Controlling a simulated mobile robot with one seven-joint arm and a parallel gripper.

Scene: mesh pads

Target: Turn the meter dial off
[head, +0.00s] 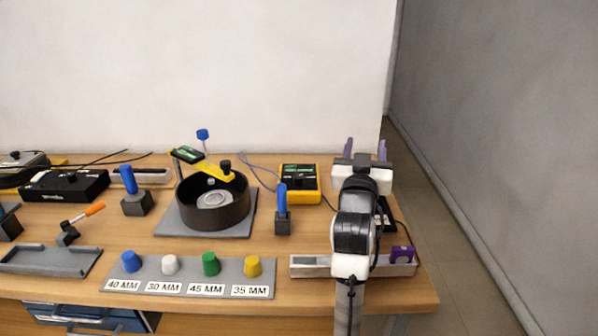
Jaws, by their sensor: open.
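A yellow and black meter (300,184) with a small green mark on its face lies at the back of the bench, left of my arm. Its dial is too small to make out. My gripper (366,150) is at the back right of the bench, with its two purple-grey fingers spread apart. Nothing shows between them. My gripper is to the right of the meter and apart from it in the picture. My arm hides part of a dark object (387,216) at the right, so I cannot tell what it is.
A round black pan (213,207) stands on a grey plate, with a yellow arm over it. An upright blue handle (282,199) stands in front of the meter. A board with coloured knobs (190,287) and a pale rail (309,267) line the front. A wall stands behind.

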